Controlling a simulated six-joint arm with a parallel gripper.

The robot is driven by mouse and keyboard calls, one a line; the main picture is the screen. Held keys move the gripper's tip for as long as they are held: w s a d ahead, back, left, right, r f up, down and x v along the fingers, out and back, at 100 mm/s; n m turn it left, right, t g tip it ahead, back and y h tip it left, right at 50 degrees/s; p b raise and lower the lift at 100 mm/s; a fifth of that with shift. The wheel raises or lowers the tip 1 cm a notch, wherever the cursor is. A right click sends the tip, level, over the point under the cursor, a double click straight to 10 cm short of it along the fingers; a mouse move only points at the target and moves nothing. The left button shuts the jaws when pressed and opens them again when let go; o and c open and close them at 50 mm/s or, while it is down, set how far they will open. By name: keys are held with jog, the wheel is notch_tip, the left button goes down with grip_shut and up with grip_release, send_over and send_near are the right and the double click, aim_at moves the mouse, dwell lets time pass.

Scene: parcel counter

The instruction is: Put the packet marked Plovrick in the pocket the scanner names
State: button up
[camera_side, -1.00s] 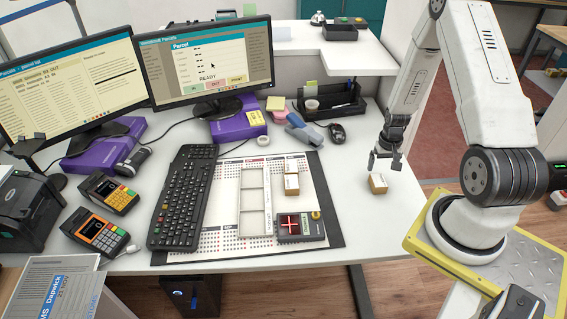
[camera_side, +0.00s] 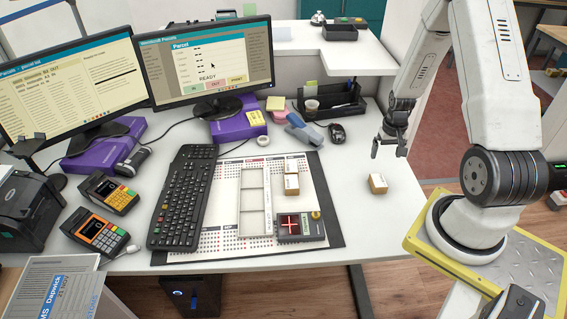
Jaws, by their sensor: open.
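One small brown packet (camera_side: 378,184) lies on the white counter at the right, below my gripper. A second small packet (camera_side: 291,184) lies on the desk mat, right of the pocket tray. The markings on both are too small to read. The white tray (camera_side: 267,200) has three pockets in a column, and they look empty. My gripper (camera_side: 389,153) is open and empty, in the air above the packet at the right.
A keyboard (camera_side: 180,200) lies left of the tray on the mat (camera_side: 325,215). Two monitors (camera_side: 207,62) stand behind; one reads READY. Card terminals (camera_side: 100,230) are at the left. Counter between mat and right packet is clear.

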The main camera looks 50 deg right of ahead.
jog(key=shift+w, duration=0.1)
jog(key=w+a+r+n+t, duration=0.1)
jog(key=w+a+r+n, duration=0.15)
jog(key=a+r, duration=0.35)
jog(key=w+a+r+n, duration=0.2)
jog(key=w+a+r, duration=0.15)
jog(key=a, duration=0.45)
jog(key=s+a+r+n, duration=0.1)
jog(key=a+r+n, duration=0.1)
jog(key=a, duration=0.5)
jog(key=s+a+r+n+t, duration=0.1)
jog(key=s+a+r+n, duration=0.1)
jog(key=a+r, duration=0.2)
jog(key=a, duration=0.3)
jog(key=shift+s+r+t, duration=0.25)
jog(key=shift+r+t, duration=0.05)
jog(key=shift+r, duration=0.1)
jog(key=shift+d+n, duration=0.1)
jog(key=shift+n, duration=0.15)
